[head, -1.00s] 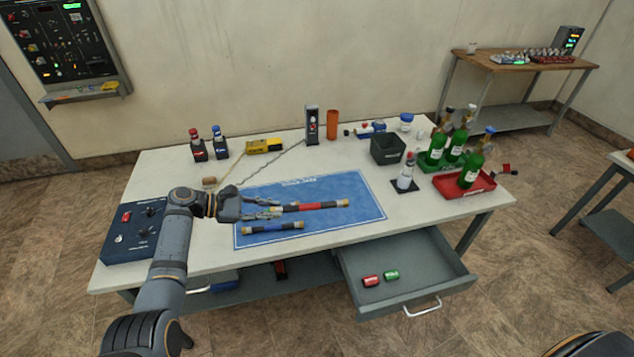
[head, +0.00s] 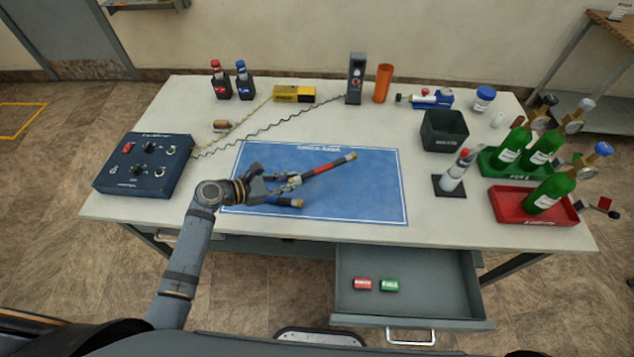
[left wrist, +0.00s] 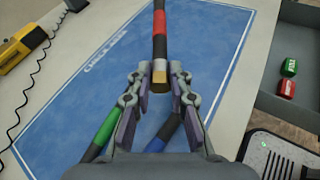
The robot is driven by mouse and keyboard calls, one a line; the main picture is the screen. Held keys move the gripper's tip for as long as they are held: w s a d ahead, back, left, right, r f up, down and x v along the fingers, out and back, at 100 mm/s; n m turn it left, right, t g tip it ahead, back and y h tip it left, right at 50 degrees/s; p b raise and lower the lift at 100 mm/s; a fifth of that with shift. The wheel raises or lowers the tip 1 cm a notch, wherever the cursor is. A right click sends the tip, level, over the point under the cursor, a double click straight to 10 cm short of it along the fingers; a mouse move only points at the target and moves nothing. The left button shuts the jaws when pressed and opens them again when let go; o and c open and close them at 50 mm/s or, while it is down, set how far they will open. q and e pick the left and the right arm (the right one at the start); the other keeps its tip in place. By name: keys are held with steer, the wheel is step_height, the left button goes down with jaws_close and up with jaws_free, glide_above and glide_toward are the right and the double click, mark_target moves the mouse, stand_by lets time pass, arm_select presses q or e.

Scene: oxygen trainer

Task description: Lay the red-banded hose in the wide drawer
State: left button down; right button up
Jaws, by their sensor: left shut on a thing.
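The red-banded hose (head: 328,167), black with a red band and a tan end, slants over the blue mat (head: 365,195). My left gripper (head: 292,183) is shut on its near end; in the left wrist view the fingertips (left wrist: 159,78) close around that end of the hose (left wrist: 160,35). I cannot tell whether the hose clears the mat. A blue-banded hose (head: 283,201) lies partly under the gripper. A green-banded hose (left wrist: 105,125) shows below the fingers in the left wrist view. The wide drawer (head: 455,285) is pulled open under the table's right side. My right gripper is out of view.
A control box (head: 145,165) is at left.

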arm_select(q)
steer(key=s+d+r+n+t+y+b, duration=0.1)
steer(key=s+r+n, duration=0.15)
steer(key=s, duration=0.35)
steer(key=s+r+n+t+y+b, duration=0.1)
steer(key=s+r+b, duration=0.1)
steer(key=s+r, duration=0.35)
steer(key=b, duration=0.1)
glide_above(308, 198)
steer(key=f, duration=0.7)
steer(key=s+f, duration=0.1)
steer(key=f, duration=0.2)
steer(key=shift+a+f, duration=0.1)
steer(key=shift+f, duration=0.3)
steer(key=shift+w+f, duration=0.45)
step_height(308, 198, down, 3)
steer(key=shift+w+f, duration=0.1)
steer(key=shift+f, duration=0.05)
steer(key=c, duration=1.2)
jaws_free()
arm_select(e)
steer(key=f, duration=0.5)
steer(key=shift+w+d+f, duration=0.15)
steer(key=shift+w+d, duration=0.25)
